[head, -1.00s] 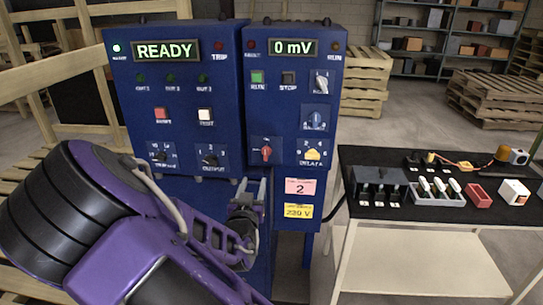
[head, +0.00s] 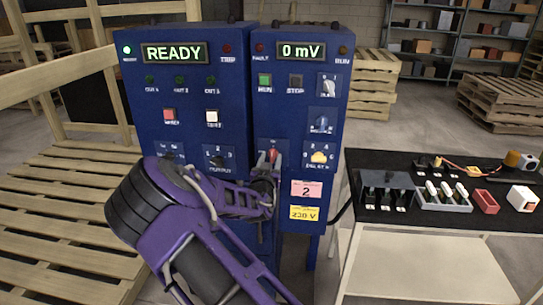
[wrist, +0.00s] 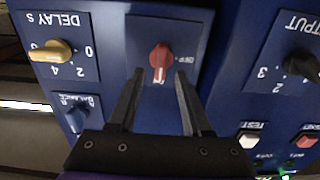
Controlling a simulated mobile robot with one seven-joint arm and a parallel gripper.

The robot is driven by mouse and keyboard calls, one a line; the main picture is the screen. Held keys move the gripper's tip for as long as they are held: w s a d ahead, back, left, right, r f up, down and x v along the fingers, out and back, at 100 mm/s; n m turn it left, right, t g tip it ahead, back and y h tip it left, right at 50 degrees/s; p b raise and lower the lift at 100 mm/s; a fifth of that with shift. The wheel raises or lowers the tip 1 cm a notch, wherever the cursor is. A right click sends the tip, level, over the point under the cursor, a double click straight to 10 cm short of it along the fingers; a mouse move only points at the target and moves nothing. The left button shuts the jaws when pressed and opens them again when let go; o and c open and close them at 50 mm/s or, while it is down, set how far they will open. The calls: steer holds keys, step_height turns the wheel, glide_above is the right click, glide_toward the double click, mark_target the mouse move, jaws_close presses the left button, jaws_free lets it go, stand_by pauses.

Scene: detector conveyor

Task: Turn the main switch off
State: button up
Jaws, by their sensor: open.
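The main switch is a red rotary knob (head: 272,155) at the lower left of the right-hand blue cabinet. The wrist view, which is upside down, shows the red knob (wrist: 161,55) with a white mark on its end towards the picture's bottom. Small white lettering sits right of it, too small to read surely. My gripper (head: 271,163) is in front of the knob. In the wrist view my gripper (wrist: 158,78) is open, one finger to each side of the knob's line, tips just short of it. I cannot tell whether they touch it.
The READY display (head: 174,53) and 0 mV display (head: 302,51) are lit. A yellow delay knob (head: 319,157) and a blue balance knob (head: 320,123) sit close to the right. A black-topped bench (head: 400,226) stands right; pallets (head: 60,210) lie left.

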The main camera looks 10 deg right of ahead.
steer(key=shift+x, duration=1.05)
jaws_close()
steer(key=shift+a, duration=0.1)
